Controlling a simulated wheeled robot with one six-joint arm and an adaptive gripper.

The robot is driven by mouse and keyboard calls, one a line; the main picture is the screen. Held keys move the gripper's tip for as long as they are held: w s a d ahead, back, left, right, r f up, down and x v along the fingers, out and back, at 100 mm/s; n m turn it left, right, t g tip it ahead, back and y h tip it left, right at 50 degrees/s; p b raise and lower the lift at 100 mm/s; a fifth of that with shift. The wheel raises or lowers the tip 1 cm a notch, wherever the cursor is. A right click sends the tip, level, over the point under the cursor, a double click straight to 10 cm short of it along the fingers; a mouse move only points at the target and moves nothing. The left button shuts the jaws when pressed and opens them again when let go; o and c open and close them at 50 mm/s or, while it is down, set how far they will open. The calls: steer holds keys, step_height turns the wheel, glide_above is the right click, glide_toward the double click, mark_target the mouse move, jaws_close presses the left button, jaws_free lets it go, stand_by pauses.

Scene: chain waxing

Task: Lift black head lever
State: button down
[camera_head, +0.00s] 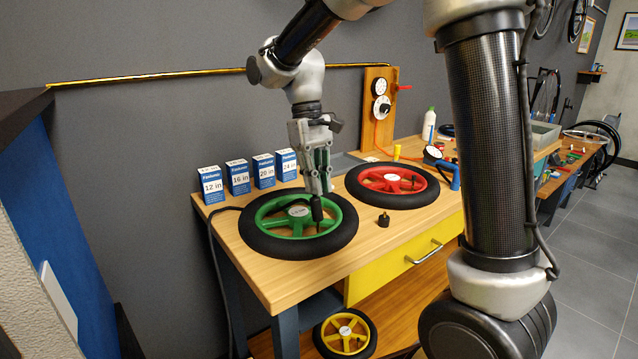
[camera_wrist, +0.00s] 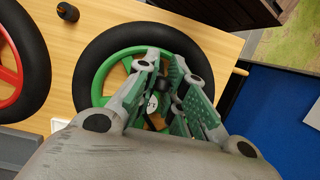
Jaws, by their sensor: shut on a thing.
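My gripper (camera_head: 319,188) points down over the right part of the green-rimmed wheel (camera_head: 262,239), which lies flat on the wooden bench. It is shut on a slim black piece (camera_head: 317,210), which looks like the black head with its lever and stands among the spokes. In the wrist view, my green-padded fingers (camera_wrist: 172,95) are close together over the green wheel (camera_wrist: 92,62). They hide most of the black piece, so I cannot tell the lever's angle or whether the head sits on a valve.
A red-rimmed wheel (camera_head: 391,203) lies to the right. A small black knob-like part (camera_head: 383,219) stands between the wheels near the front edge. Several blue boxes (camera_head: 213,186) stand at the back left. A black hose (camera_head: 211,251) hangs over the left edge. A blue-handled gauge (camera_head: 441,160) lies at right.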

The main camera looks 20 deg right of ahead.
steer(key=c, duration=1.5)
jaws_free()
steer(key=shift+r, duration=0.1)
steer(key=v, duration=1.2)
steer(key=shift+w, duration=0.1)
steer(key=shift+a, duration=0.1)
